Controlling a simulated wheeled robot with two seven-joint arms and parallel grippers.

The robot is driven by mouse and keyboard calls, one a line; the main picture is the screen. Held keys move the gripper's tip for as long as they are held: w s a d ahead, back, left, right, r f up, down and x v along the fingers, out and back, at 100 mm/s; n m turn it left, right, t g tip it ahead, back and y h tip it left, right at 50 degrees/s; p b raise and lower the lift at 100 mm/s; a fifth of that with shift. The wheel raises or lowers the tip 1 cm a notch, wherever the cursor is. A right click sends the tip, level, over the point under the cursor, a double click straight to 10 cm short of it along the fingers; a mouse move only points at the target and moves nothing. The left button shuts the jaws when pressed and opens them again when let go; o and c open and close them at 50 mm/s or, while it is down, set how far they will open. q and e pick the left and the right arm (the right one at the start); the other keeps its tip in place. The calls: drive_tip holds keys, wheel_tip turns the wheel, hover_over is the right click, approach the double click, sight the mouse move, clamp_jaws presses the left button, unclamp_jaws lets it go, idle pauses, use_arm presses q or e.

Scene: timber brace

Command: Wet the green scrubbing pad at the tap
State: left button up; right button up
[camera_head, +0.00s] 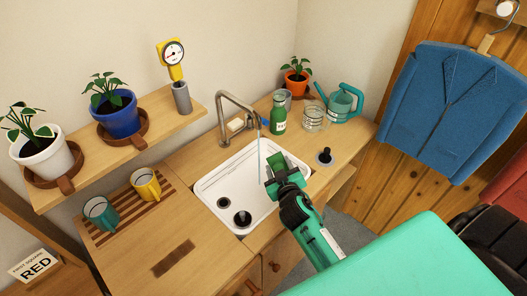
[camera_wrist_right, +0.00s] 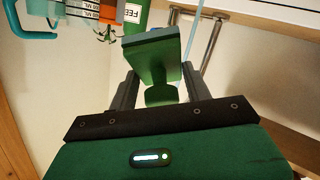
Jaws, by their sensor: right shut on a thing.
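My right gripper (camera_head: 277,181) is shut on the green scrubbing pad (camera_head: 279,163) and holds it over the right side of the white sink (camera_head: 208,186). In the right wrist view the pad (camera_wrist_right: 152,60) sticks out between the two fingers (camera_wrist_right: 158,88). The metal tap (camera_head: 226,120) stands behind the sink, and a thin blue stream of water (camera_head: 259,150) falls from its spout. The stream passes close to the pad's left edge in the head view; I cannot tell whether it touches the pad. My left gripper is not in view.
A green bottle (camera_head: 278,118), a glass jar (camera_head: 313,118) and a teal watering can (camera_head: 341,104) stand right of the tap. A black plunger-like knob (camera_head: 325,156) is on the counter. Teal (camera_head: 100,213) and yellow (camera_head: 146,186) mugs stand left on slats, below a plant shelf (camera_head: 160,128).

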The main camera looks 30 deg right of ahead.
idle(0.5)
drive_tip(key=s+d+r+p, duration=0.1)
drive_tip(key=s+r+p, duration=0.3)
drive_tip(key=s, duration=0.1)
idle(0.4)
